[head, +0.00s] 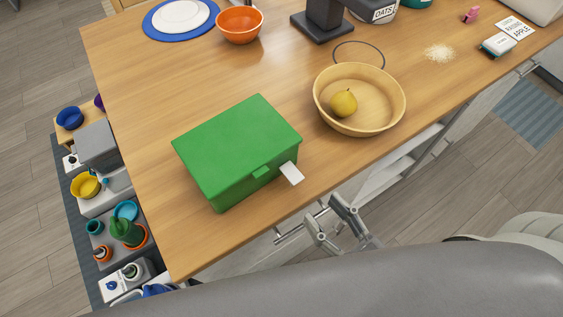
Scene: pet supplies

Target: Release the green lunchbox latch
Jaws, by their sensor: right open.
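A green lunchbox (235,140) sits on the wooden table near its front edge, with its lid down. My right gripper (334,223) is open and empty, just off the table's front edge, to the right of and below the lunchbox in the picture. It does not touch the lunchbox. My left gripper is not in view.
A wooden basket (386,115) with a yellow fruit (344,102) stands right of the lunchbox. An orange bowl (240,24), a blue plate (153,31) and a dark stand (322,28) are farther back. Drawer handles line the table's front. The tabletop left of the lunchbox is clear.

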